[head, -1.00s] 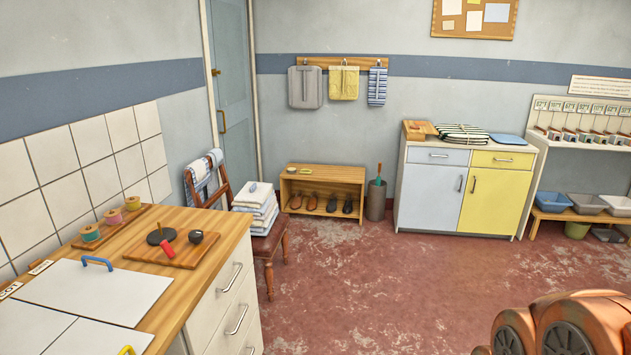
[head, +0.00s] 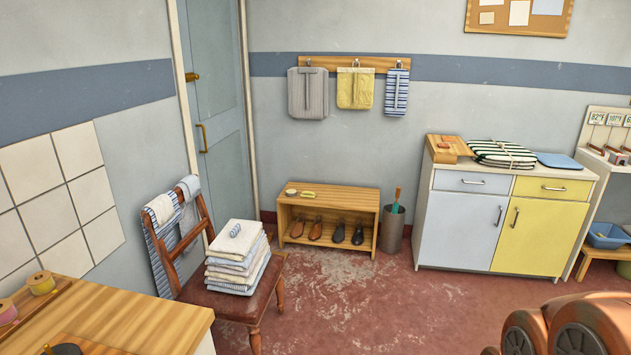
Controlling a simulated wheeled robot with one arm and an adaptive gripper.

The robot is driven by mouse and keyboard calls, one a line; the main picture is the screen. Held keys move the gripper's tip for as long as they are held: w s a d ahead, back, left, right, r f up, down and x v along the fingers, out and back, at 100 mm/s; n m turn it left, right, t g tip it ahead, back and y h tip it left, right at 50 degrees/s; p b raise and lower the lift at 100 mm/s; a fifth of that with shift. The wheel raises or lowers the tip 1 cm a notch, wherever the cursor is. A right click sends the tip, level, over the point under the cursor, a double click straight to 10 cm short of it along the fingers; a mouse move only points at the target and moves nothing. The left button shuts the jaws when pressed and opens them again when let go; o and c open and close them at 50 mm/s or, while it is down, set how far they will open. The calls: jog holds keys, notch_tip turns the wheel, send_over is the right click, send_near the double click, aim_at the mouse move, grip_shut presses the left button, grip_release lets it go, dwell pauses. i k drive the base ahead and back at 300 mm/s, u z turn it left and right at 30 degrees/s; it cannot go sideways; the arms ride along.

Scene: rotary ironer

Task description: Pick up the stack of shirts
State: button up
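A stack of folded white, pale blue and cream cloth (head: 238,262), which looks like the shirts, sits on the brown seat of a wooden chair (head: 276,284). A small blue-grey item lies on top of the stack. The chair stands left of centre, with striped and white cloths (head: 161,212) over its backrest. An orange part of my arm shows at the bottom right, well apart from the stack. My gripper is not in view.
A wooden counter (head: 130,312) fills the bottom left, near the chair. A shoe rack (head: 330,205) and grey bin (head: 391,230) stand behind. A cabinet (head: 460,228) at right bears a tied green-striped bundle (head: 500,153). The red floor (head: 370,305) between is clear.

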aim_at(239, 255)
jog(key=i, duration=3.1)
jog(key=u, duration=3.45)
